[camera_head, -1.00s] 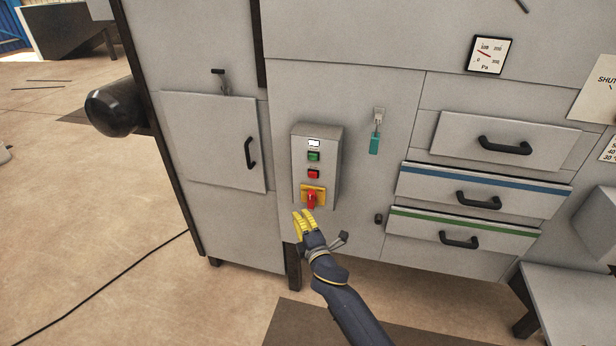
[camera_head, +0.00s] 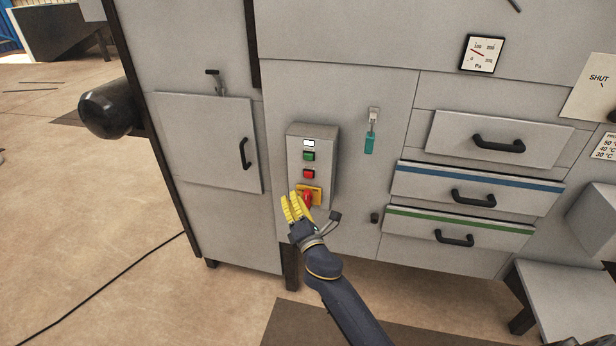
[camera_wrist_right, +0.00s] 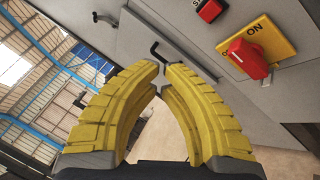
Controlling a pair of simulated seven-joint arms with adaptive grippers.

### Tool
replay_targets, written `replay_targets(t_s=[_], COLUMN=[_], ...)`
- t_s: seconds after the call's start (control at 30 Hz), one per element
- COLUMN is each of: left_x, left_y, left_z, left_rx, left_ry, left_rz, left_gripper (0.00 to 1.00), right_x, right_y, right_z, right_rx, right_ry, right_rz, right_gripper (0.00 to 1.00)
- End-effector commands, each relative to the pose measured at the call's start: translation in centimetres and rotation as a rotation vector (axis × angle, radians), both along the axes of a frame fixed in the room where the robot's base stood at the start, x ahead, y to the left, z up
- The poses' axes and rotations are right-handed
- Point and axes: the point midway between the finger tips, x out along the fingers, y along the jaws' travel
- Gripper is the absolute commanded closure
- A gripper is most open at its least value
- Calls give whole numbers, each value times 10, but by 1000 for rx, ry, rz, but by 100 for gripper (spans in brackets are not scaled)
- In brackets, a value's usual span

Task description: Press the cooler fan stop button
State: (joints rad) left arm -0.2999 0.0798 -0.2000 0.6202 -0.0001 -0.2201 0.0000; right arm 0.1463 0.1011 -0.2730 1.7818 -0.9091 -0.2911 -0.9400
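A grey control box (camera_head: 325,150) sits on the machine front. It carries a white display, a green button (camera_head: 309,156), a red button (camera_head: 309,174) below it, and a red rotary knob (camera_head: 307,197) on a yellow plate. My right gripper (camera_head: 293,204) is in front of the box's lower left, beside the knob and below the red button, partly covering the yellow plate. In the right wrist view its yellow fingers (camera_wrist_right: 162,72) meet almost at the tips, with nothing between them. That view also shows the red button (camera_wrist_right: 209,9) at the top and the knob (camera_wrist_right: 247,58) at right.
A cabinet door with a black handle (camera_head: 245,153) is left of the box. A green tag (camera_head: 370,143) hangs at right, before drawers with black handles (camera_head: 473,198). A dark cylinder (camera_head: 108,108) sticks out at far left. The floor at left is mostly clear.

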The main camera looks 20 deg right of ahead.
Motion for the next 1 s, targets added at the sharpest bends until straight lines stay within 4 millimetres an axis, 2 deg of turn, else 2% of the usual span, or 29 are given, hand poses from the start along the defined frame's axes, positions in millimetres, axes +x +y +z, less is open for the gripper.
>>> replay_targets(t_s=[0.27, 0.7, 1.0], left_x=[0, 0, 0], left_y=[0, 0, 0], left_z=[0, 0, 0], left_rx=[0, 0, 0], left_ry=[0, 0, 0], left_rz=[0, 0, 0], left_gripper=[56, 56, 56], right_x=[15, 57, 72], right_y=[-9, -35, -44], right_z=[0, 0, 0], right_rx=[0, 0, 0], right_ry=[-1, 0, 0], right_rz=[0, -1, -1], right_gripper=[100, 100, 100])
